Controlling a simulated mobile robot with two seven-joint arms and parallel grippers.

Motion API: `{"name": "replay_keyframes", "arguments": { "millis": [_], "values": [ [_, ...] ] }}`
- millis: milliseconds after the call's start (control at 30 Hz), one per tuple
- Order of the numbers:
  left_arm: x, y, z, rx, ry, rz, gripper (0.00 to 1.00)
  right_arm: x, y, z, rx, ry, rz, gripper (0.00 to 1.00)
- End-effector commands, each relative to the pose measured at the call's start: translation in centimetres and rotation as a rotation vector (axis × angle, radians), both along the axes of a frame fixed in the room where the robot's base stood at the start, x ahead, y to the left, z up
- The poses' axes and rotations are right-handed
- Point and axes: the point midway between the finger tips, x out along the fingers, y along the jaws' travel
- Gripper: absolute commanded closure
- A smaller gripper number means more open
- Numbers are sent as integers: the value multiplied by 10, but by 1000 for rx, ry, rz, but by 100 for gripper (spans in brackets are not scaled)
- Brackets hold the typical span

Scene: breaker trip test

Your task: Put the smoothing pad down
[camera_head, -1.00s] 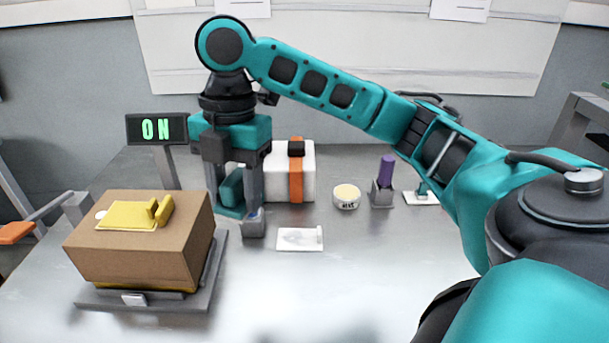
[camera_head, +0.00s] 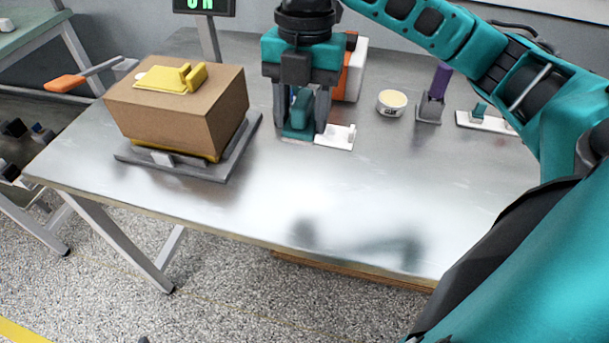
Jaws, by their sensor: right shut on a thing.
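My right gripper (camera_head: 301,124) points down near the back middle of the table, its two dark fingers shut on the teal smoothing pad (camera_head: 300,112). The pad is low, at or just above a white card (camera_head: 338,137) whose left part is hidden behind the gripper. I cannot tell whether the pad touches the card. My left gripper is not in view.
A brown box (camera_head: 180,118) with a yellow piece (camera_head: 168,80) on top stands on a grey platform (camera_head: 228,150) at left. A round tub (camera_head: 391,103), a purple-handled tool (camera_head: 440,82) and a white-orange box (camera_head: 353,75) stand behind. The table's front middle is clear.

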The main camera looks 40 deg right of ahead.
Motion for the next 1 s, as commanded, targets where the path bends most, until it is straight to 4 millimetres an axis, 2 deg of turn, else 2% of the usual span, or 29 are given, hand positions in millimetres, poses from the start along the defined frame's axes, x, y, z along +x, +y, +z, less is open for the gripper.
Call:
{"name": "replay_keyframes", "arguments": {
  "millis": [33,100,300,567,800,1000],
  "values": [
    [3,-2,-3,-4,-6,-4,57,-1,0,-20,0,5,-1,76],
    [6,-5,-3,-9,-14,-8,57,-1,0,-38,0,4,-1,76],
    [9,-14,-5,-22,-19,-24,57,-1,-1,-82,-1,1,-2,76],
    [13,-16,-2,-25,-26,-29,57,0,0,-102,0,-2,-1,76],
    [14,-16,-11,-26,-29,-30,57,-1,0,-137,-1,1,0,76],
    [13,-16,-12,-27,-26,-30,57,0,0,-140,0,-3,0,76]
  ]
}}
